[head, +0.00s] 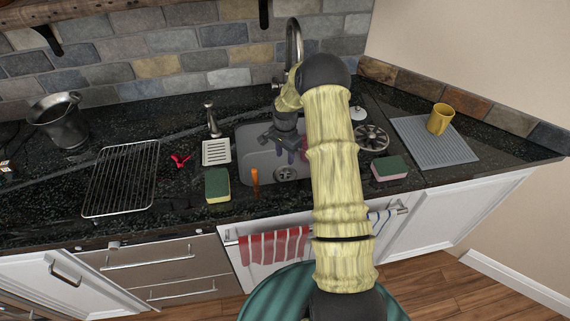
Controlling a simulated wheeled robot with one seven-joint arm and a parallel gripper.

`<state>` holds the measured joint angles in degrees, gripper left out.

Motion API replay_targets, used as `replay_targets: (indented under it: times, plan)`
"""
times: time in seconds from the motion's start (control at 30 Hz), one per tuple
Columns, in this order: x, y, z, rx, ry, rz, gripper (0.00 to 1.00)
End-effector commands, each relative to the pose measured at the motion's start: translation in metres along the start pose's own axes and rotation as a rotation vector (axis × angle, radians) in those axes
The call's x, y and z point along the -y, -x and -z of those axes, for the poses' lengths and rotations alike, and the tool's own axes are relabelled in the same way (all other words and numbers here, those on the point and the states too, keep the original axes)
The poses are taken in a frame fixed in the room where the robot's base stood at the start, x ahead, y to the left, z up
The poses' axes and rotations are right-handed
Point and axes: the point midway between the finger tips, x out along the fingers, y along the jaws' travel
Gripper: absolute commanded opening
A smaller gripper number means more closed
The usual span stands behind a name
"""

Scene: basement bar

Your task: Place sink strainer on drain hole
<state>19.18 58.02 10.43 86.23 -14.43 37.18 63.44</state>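The grey sink (255,165) is set into the black counter. Its round metal drain (286,174) shows on the sink floor, near the front. I cannot tell whether anything covers the hole. My gripper (286,152) points down over the sink, behind the drain in the picture. Its fingers are small and dark there, so I cannot tell if they are open or hold something. A round metal piece with dark spokes (371,138) lies on the counter right of the sink. It may be the sink strainer, but I cannot be sure. My arm hides part of the sink's right side.
A green-yellow sponge (217,186), a white slotted dish (216,152) and an orange-handled tool (255,183) lie left of or at the sink edge. A pink-green sponge (389,168) is right. The faucet (293,45) rises behind. A yellow mug (440,119) stands on a grey mat (425,150).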

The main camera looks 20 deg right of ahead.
Motion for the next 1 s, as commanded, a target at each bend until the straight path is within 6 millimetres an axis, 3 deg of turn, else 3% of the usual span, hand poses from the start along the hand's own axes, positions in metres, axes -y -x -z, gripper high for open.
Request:
replay_targets:
  times: [0.13,0.3,1.0]
  plan:
    - [0.001,0.027,0.001,-0.004,0.0,0.003,0.39]
    - [0.0,0.045,0.001,-0.001,0.0,0.0,0.39]
    - [-0.001,0.053,-0.004,-0.003,0.018,0.002,0.39]
